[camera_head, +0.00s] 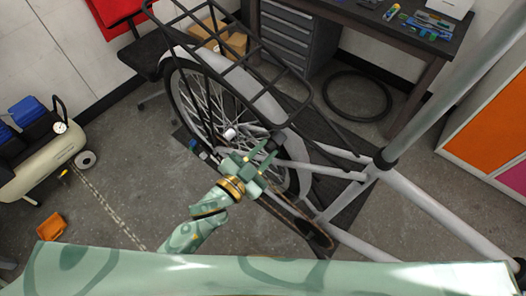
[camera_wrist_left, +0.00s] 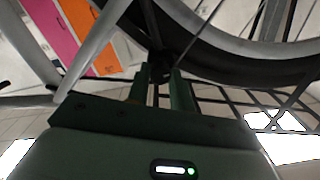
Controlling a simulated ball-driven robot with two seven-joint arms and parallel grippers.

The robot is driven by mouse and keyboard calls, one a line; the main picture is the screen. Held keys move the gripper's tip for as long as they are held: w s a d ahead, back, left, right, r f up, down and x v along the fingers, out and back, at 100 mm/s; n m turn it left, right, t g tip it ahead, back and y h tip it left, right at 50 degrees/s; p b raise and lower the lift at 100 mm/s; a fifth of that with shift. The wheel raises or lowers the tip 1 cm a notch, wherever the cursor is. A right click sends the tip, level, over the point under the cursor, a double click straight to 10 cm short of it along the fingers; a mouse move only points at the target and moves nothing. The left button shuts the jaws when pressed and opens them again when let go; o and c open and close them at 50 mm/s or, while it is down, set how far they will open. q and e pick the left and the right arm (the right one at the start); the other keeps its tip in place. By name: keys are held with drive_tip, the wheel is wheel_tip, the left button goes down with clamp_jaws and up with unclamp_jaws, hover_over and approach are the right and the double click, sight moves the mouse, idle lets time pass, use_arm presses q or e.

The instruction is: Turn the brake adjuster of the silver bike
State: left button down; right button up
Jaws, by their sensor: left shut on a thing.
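The silver bike (camera_head: 428,207) stands tilted across the head view, its rear wheel and black rack to the left. My left gripper (camera_head: 269,155) is at the frame near the rear wheel. In the left wrist view, the fingers of my left gripper (camera_wrist_left: 158,85) are shut on a small dark round part, the brake adjuster (camera_wrist_left: 158,72), just by the tyre. In the head view the gripper and frame hide the adjuster. How far it is turned cannot be told. My right gripper is not in view.
The rear wheel (camera_head: 207,108) and rack (camera_head: 250,58) are close to my left gripper. A workbench (camera_head: 395,32) with tools stands behind, a loose tyre (camera_head: 357,96) below it. An air compressor (camera_head: 45,160) is at the left. The floor at lower left is mostly clear.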

use_arm(q)
drive_tip(key=shift+w+a+r, duration=0.1)
drive_tip(key=shift+w+a, duration=0.05)
drive_tip(key=c, duration=1.2)
unclamp_jaws()
drive_tip(key=shift+c, duration=0.2)
drive_tip(key=shift+a, duration=0.1)
drive_tip(key=b+v, duration=0.2)
drive_tip(key=v, duration=1.4)
drive_tip(key=shift+a, duration=0.25)
